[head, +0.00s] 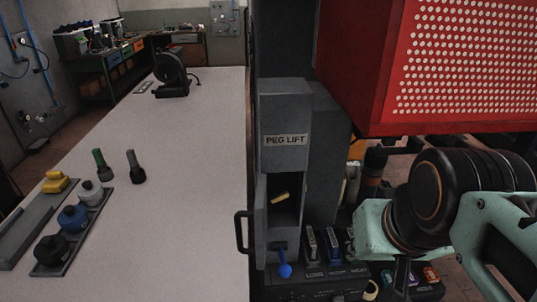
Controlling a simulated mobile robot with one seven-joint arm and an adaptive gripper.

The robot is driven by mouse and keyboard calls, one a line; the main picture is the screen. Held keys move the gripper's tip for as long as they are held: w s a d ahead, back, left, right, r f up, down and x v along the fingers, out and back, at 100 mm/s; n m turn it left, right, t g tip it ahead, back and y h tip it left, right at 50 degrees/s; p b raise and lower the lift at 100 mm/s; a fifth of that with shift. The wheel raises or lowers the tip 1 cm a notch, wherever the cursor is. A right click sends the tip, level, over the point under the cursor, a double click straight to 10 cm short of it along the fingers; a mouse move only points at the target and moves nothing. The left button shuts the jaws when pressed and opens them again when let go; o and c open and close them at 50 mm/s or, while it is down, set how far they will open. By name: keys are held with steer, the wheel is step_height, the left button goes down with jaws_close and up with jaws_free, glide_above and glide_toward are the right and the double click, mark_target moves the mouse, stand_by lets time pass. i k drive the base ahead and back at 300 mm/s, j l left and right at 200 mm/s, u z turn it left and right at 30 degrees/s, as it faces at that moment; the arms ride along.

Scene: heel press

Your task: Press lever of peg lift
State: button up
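The peg lift (287,112) is a tall grey housing with a "PEG LIFT" label, standing at the right edge of the white table. A dark opening in its front holds a small yellow peg (280,197), lying tilted. A blue lever with a round knob (284,269) sticks out low on the housing, below the opening. Mint-green and black links of my arm fill the lower right, to the right of the lever and apart from it. I cannot make out my gripper's fingertips.
A black panel with several metal pedals (310,243) lies right of the lever. A red perforated box (455,65) overhangs the upper right. A dark handle (241,232) juts out left of the housing. The white table (190,215) holds colored knobs and a round machine (172,75); its middle is clear.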

mark_target(284, 270)
steer(key=k+j+z, duration=0.1)
steer(key=j, duration=0.3)
steer(key=k+j, duration=0.15)
steer(key=j, duration=0.3)
steer(key=k+j+z, duration=0.15)
steer(key=j, duration=0.25)
steer(key=k+l, duration=0.3)
